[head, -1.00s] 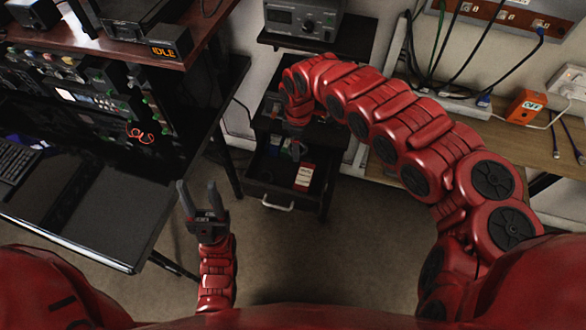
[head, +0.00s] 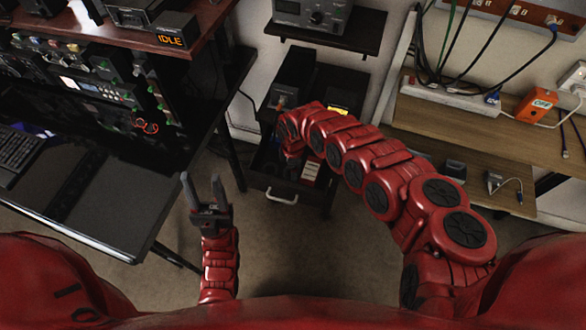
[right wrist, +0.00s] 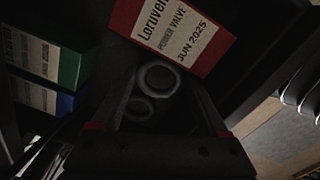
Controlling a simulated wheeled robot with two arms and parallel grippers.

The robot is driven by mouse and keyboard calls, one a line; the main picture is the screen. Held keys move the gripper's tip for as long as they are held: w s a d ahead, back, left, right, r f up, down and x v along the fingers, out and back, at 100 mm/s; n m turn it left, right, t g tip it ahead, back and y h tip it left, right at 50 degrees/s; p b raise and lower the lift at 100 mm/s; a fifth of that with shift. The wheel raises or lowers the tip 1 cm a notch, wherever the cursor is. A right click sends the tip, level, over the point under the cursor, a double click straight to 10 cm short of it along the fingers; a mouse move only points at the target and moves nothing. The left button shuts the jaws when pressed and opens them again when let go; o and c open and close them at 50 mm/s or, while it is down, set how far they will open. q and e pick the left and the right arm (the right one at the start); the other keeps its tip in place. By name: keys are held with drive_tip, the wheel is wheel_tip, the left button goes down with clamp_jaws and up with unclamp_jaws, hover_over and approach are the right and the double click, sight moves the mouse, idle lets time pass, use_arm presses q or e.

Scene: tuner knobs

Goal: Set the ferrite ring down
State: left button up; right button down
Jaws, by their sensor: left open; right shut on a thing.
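A dark grey ferrite ring (right wrist: 158,77) shows between the fingers of my right gripper (right wrist: 162,82) in the right wrist view. The gripper is shut on it. A second, smaller round form (right wrist: 140,108) shows just below it; the dim light hides what it is. In the head view my right arm reaches down into the open drawer (head: 282,197), and its own links hide the gripper and ring. I cannot tell whether the ring touches the drawer floor. My left gripper (head: 202,190) is open and empty, pointing up over the floor at the left of the drawer.
A red and white power valve box (right wrist: 180,35) lies close beyond the ring. A green box (right wrist: 52,55) and a blue box (right wrist: 40,95) stand at the left in the drawer. The desk (head: 95,205) is at the left, a wooden shelf (head: 470,120) at the right.

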drive_tip(key=shift+f+b, duration=0.55)
drive_tip(key=shift+b, duration=0.1)
drive_tip(key=shift+c, duration=0.8)
unclamp_jaws()
drive_tip(key=shift+r, duration=0.1)
